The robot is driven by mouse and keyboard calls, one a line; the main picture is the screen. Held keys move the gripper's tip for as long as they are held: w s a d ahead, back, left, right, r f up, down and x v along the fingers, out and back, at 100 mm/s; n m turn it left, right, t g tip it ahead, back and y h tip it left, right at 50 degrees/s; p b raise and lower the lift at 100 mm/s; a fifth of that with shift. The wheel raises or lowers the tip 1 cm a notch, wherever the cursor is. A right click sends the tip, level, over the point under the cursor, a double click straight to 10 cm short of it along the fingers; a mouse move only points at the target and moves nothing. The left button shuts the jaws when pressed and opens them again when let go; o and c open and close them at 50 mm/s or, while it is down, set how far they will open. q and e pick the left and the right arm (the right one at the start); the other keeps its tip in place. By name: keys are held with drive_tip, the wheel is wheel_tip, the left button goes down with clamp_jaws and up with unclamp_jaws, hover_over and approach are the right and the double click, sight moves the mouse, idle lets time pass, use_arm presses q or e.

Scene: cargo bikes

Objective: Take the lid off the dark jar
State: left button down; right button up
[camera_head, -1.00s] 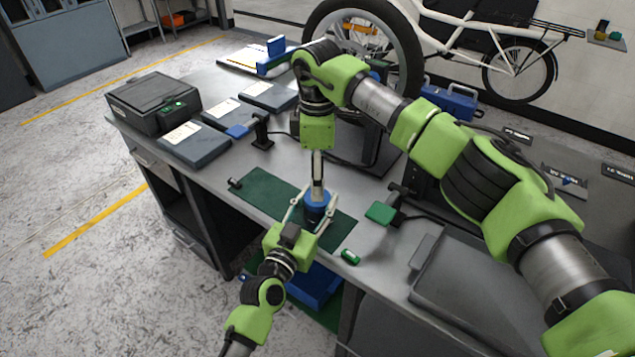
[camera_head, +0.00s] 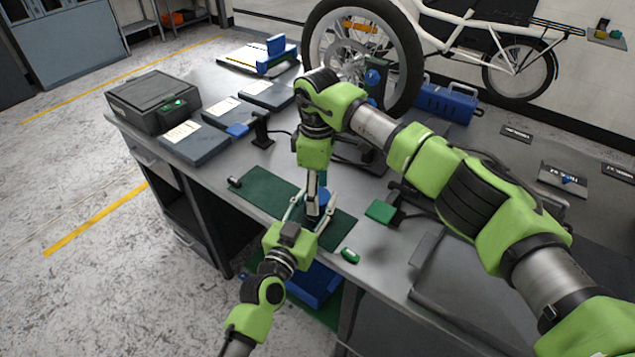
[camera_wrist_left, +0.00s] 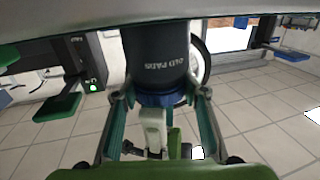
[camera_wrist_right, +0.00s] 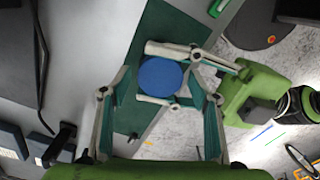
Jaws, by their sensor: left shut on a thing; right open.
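The dark jar (camera_wrist_left: 160,58), lettered "OLD PADS", stands on the green mat (camera_head: 266,188) near the bench's front edge. Its round blue lid (camera_wrist_right: 161,76) is on it, seen from above in the right wrist view. My left gripper (camera_head: 312,211) reaches in from the front and is shut on the jar, one finger on each side. My right gripper (camera_wrist_right: 163,88) points down over the jar, open, with its fingers apart on either side of the lid. In the head view the right gripper's fingers partly hide the jar and lid.
A small green object (camera_head: 349,256) lies right of the mat, and a green pad (camera_head: 380,211) stands behind it. A black case (camera_head: 153,102) and flat cases (camera_head: 194,143) fill the bench's left. A blue toolbox (camera_head: 448,101) and a bike wheel (camera_head: 362,50) are at the back.

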drive_tip(key=c, duration=1.2)
drive_tip(key=shift+o, duration=0.2)
drive_tip(key=shift+n, duration=1.8)
drive_tip(key=o, duration=1.2)
drive_tip(key=shift+r, duration=2.25)
use_arm(q)
drive_tip(key=c, duration=1.2)
unclamp_jaws()
